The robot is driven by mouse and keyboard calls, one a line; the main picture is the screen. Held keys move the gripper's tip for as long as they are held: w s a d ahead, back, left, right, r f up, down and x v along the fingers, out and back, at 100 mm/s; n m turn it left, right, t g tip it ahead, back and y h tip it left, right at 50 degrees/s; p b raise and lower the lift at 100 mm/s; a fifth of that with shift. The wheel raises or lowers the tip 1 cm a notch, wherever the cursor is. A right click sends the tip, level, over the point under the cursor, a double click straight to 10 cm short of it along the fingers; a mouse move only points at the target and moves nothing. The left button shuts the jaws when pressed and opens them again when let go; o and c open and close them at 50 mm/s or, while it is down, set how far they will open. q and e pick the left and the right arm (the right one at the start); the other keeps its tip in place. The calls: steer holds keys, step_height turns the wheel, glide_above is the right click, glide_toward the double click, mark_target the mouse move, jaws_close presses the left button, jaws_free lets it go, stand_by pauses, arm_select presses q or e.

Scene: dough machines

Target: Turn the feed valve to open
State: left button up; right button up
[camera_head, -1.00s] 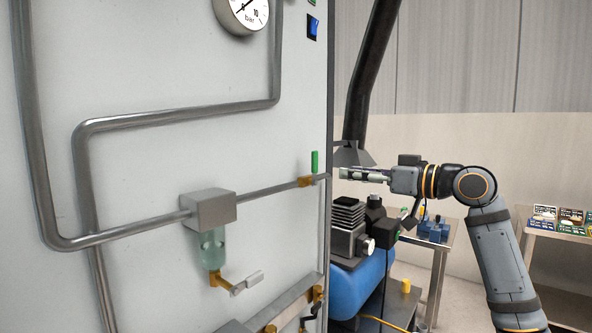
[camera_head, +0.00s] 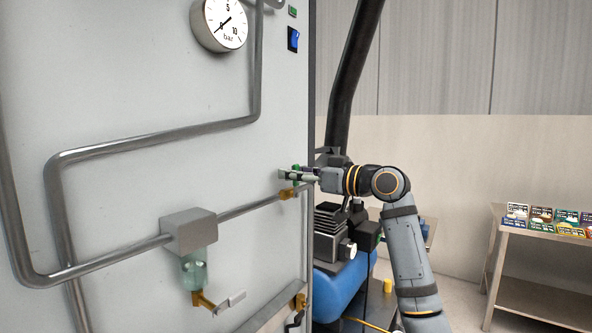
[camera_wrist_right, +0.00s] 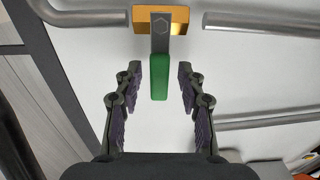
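The feed valve has a brass body (camera_head: 287,194) on the pipe and a green handle (camera_head: 296,168) standing upright from it. In the right wrist view the green handle (camera_wrist_right: 159,77) hangs from the brass body (camera_wrist_right: 160,22) by a grey lever with a hex bolt. My right gripper (camera_head: 283,174) is at the handle in the head view. In the right wrist view my right gripper (camera_wrist_right: 158,72) is open, one finger on each side of the handle, with gaps on both sides. My left gripper is not in view.
A pressure gauge (camera_head: 225,24) and a blue switch (camera_head: 293,39) are on the panel above. A grey filter block with a clear bowl (camera_head: 194,271) sits on the pipe to the left. A blue tank (camera_head: 343,286) stands right of the panel.

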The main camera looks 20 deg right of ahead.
jaws_close()
stand_by(0.3)
stand_by(0.3)
steer(key=n, duration=0.1)
steer(key=a+n, duration=0.1)
steer(key=s+n+b, duration=0.1)
steer(key=n, duration=0.1)
steer(key=shift+s+a+f, duration=0.1)
steer(key=shift+a+f, duration=0.15)
steer(key=shift+f, duration=0.05)
steer(key=n, duration=0.2)
steer(key=s+a+f+n, duration=0.1)
steer(key=shift+a+n+b, duration=0.1)
steer(key=shift+n+b, duration=0.3)
steer(key=n, duration=0.1)
steer(key=f+n+b, duration=0.1)
steer(key=n, duration=0.1)
steer(key=a+f+n+b, duration=0.1)
steer(key=n, duration=0.1)
steer(key=shift+s+a, duration=0.1)
steer(key=shift+s, duration=0.3)
steer(key=shift+s+a+f+n+b, duration=0.1)
steer(key=shift+f+n+b, duration=0.35)
steer(key=shift+n, duration=0.8)
steer(key=shift+s+a+f+n+b, duration=0.1)
steer(key=shift+f+n+b, duration=0.35)
steer(key=shift+n, duration=0.8)
steer(key=shift+w+f, duration=0.1)
steer(key=shift+f, duration=0.05)
